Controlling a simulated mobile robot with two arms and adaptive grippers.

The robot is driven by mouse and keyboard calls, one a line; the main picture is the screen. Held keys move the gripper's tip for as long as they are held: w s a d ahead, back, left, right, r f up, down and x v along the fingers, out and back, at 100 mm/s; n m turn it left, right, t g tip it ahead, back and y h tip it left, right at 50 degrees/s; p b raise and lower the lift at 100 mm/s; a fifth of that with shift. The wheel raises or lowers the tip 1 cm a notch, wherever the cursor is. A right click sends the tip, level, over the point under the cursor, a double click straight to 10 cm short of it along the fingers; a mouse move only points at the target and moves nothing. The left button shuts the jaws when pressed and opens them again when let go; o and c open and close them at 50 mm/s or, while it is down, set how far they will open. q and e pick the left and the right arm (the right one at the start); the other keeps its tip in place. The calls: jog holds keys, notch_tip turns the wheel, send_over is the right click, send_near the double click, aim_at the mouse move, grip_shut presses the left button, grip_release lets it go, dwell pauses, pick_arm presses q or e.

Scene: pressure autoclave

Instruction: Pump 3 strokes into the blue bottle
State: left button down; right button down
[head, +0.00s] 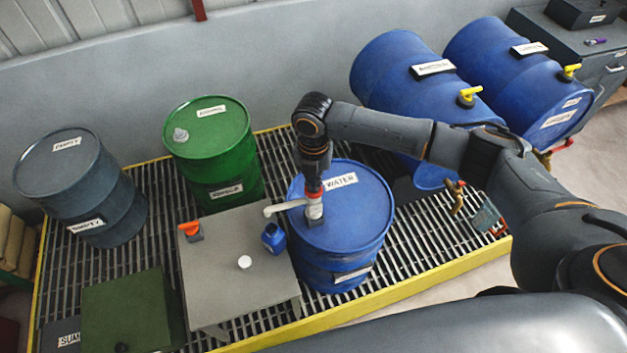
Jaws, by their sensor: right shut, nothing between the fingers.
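The blue bottle (273,238) stands upright at the right edge of a grey table (222,262). A hand pump with a white spout (284,207) and a red-and-white body (314,207) stands on top of the blue drum labelled WATER (350,225). The spout points left, with its end close above the bottle; whether it lines up exactly with the bottle's mouth is hard to tell. My right gripper (313,187) is shut and points down on top of the pump head, which it partly hides. My left gripper is out of view.
A white cap (245,262) and an orange-handled item (190,230) are on the table. A green drum (212,145) and a grey drum (85,190) stand to the left on the yellow-edged grating (425,275). Two blue drums (395,65) (490,50) lie at the back right.

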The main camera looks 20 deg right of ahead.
jog(key=shift+r+p, duration=1.2)
jog(key=shift+r, duration=1)
jog(key=shift+r, duration=0.1)
notch_tip(320, 180, up, 6)
